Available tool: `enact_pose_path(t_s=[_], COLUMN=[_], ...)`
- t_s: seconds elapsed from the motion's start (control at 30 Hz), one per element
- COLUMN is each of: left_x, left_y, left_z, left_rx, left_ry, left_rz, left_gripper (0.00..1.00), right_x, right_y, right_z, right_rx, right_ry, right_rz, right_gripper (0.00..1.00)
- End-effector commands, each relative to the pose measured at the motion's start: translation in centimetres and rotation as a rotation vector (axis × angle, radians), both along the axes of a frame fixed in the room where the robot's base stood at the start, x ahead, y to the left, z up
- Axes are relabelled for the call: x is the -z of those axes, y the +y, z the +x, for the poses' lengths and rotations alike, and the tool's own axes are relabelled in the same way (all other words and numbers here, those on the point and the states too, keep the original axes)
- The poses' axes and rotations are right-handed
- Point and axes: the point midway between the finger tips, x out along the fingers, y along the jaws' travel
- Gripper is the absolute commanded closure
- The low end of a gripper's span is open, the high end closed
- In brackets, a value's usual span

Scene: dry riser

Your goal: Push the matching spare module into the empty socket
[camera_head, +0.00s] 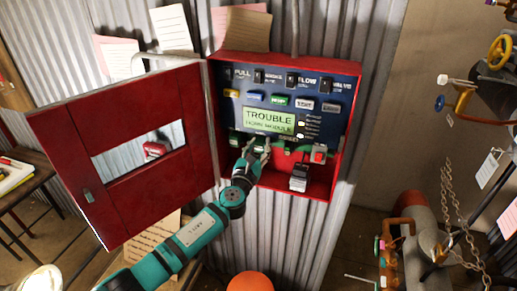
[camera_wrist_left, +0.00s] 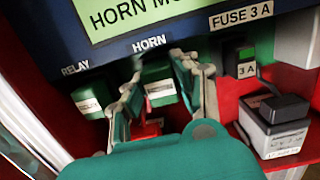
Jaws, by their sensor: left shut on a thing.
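The red panel box (camera_head: 338,172) is open, and its display (camera_head: 269,120) reads TROUBLE, HORN MODULE. My left gripper (camera_head: 258,147) is at the socket row just below the display. In the left wrist view its fingers (camera_wrist_left: 157,68) are shut on a green module (camera_wrist_left: 157,86) with a pale label, directly under the HORN label (camera_wrist_left: 149,43). I cannot tell how deep the module sits, as the fingers hide its sides. A green module (camera_wrist_left: 88,97) is under RELAY, left of it. A dark module marked 3 A (camera_wrist_left: 245,63) is under FUSE 3A. My right gripper is not in view.
A grey box with a black top (camera_head: 299,178) stands on the panel's floor, right of my gripper. A grey unit with a red button (camera_head: 319,154) is above it. The red door (camera_head: 120,200) hangs open at left. Pipes and chains (camera_head: 447,200) are at right.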

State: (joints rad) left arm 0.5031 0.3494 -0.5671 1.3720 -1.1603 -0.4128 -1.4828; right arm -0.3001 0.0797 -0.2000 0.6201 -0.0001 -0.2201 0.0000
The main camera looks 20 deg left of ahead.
Motion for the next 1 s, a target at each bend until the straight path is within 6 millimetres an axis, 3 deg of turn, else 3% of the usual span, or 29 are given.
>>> enact_pose_path(t_s=[0.1,0.13,0.3,0.73,1.0], left_x=[0.0,0.0,0.0,0.2,0.9], left_y=[0.0,0.0,-0.1,0.0,0.1], left_z=[0.3,0.3,0.3,-0.4,-5.4], left_rx=[0.000,0.000,0.002,0.002,0.004], left_ry=[-0.001,0.000,0.000,0.001,0.003], left_rz=[0.000,0.000,-0.001,-0.001,0.001], left_gripper=[1.00,0.67,0.45,0.44,0.44], right_x=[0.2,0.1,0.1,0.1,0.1], right_y=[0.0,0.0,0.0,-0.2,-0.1], right_z=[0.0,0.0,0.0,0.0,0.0], right_rx=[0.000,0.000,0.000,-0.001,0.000], right_ry=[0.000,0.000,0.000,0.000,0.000], right_rz=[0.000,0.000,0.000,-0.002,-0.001], right_gripper=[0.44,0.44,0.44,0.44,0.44])
